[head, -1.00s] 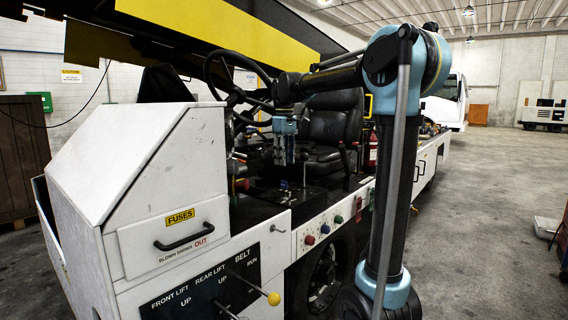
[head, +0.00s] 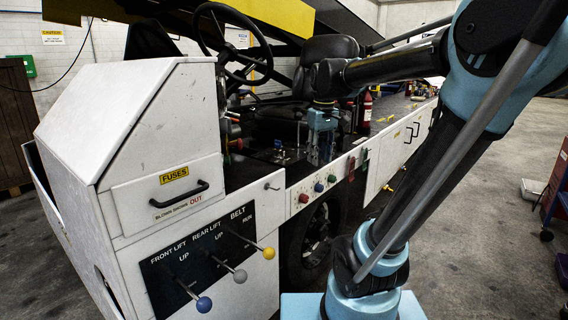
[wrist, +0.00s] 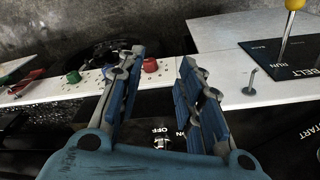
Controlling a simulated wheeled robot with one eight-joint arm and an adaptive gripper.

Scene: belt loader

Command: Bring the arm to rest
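My gripper (head: 320,150) hangs with its fingers down in the head view, over the dark driver's floor beside the seat (head: 318,65) and above the edge of the white side panel. In the wrist view my gripper (wrist: 158,90) has its two blue fingers spread apart, with nothing between them. Past the fingers are the red button (wrist: 149,65), the green button (wrist: 74,76) and the white ledge. A switch marked OFF (wrist: 160,140) lies below the gap between the fingers. No contact with the loader shows.
The control panel carries a yellow-knobbed belt lever (head: 268,253), a grey-knobbed lever (head: 240,276) and a blue-knobbed lever (head: 203,304). The fuse drawer (head: 170,195) is closed. The steering wheel (head: 232,42) stands left of my arm. A red cart (head: 556,190) is at right; the floor between is open.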

